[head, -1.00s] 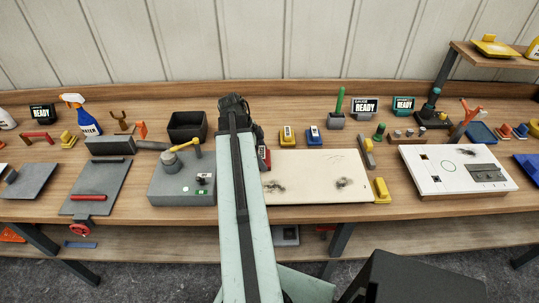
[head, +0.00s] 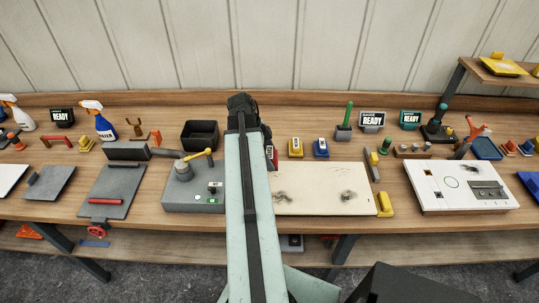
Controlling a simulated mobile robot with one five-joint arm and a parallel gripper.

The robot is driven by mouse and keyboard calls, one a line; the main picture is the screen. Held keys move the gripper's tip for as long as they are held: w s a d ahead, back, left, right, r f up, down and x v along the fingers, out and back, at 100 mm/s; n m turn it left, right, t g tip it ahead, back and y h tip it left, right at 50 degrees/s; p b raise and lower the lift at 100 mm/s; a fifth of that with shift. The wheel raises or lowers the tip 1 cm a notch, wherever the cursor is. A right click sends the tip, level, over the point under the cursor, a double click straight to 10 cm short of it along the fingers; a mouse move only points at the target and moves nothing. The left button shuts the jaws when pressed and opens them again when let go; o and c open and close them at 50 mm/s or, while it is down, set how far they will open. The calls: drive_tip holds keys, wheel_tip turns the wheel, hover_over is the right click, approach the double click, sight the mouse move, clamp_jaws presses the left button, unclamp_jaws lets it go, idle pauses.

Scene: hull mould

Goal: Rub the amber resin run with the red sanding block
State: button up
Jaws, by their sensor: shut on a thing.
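The red sanding block (head: 271,155) shows as a small red and white piece at the right edge of my arm, above the back left of the cream panel (head: 320,207). My gripper (head: 262,140) is at the far end of the arm and shut on the red block; its fingertips are mostly hidden behind the arm. The panel has dark smudges at its left and right. I cannot make out an amber resin run; the panel's left end is hidden by my arm.
A yellow block (head: 295,147) and a blue block (head: 321,147) stand behind the panel. A grey fixture with a yellow lever (head: 190,190) is left of my arm. A yellow piece (head: 384,204) is at the panel's right edge. A white box (head: 455,200) lies further right.

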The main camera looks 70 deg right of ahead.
drive_tip(key=shift+f, duration=0.1)
wheel_tip(320, 180, up, 3)
drive_tip(key=p, duration=0.3)
